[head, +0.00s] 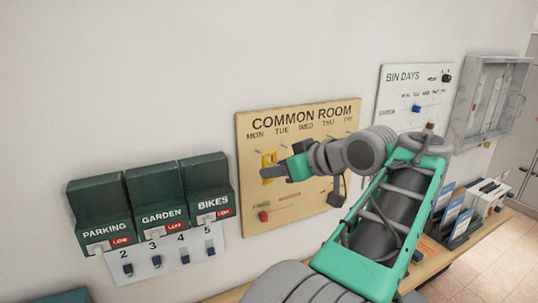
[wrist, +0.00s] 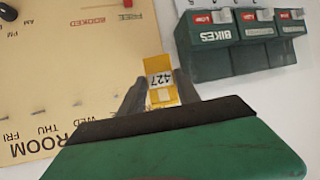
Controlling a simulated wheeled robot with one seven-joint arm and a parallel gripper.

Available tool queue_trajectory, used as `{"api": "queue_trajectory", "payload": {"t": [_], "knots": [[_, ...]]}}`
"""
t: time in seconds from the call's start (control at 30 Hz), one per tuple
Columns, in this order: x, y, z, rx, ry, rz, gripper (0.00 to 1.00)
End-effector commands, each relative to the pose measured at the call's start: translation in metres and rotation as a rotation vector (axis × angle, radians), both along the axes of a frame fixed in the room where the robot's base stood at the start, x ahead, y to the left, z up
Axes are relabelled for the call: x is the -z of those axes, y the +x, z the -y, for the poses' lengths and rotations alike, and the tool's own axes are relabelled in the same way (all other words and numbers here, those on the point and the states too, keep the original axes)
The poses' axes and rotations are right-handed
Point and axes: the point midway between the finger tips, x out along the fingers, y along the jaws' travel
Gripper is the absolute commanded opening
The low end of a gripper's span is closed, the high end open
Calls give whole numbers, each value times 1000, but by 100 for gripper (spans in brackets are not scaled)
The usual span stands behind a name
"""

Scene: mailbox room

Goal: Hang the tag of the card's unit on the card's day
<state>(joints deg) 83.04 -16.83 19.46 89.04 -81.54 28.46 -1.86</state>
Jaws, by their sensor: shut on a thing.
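My gripper (head: 286,172) is shut on a yellow tag (head: 268,160) in front of the left part of the tan COMMON ROOM board (head: 285,128). In the wrist view the tag (wrist: 159,67) shows between the fingers (wrist: 156,92), with a white number label that seems to read 427, upside down. The board (wrist: 70,70) has MON to FRI along its top and small pegs below. In the wrist view MON and TUE are hidden behind my gripper. The tag appears close to the board's left edge; I cannot tell whether it touches a peg. I cannot make out the card.
Green PARKING, GARDEN and BIKES boxes (head: 156,192) hang left of the board, above a white strip of numbered hooks (head: 168,252). A red knob (head: 263,216) is low on the board. A BIN DAYS board (head: 412,100) and grey cabinet (head: 492,97) are at right, above a shelf (head: 480,228).

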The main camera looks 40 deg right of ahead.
Motion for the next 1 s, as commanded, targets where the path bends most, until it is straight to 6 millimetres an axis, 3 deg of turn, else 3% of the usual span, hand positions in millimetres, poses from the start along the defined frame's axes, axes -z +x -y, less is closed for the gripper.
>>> {"api": "queue_trajectory", "payload": {"t": [1.0], "knots": [[8,63,24,12,0,1,3]]}}
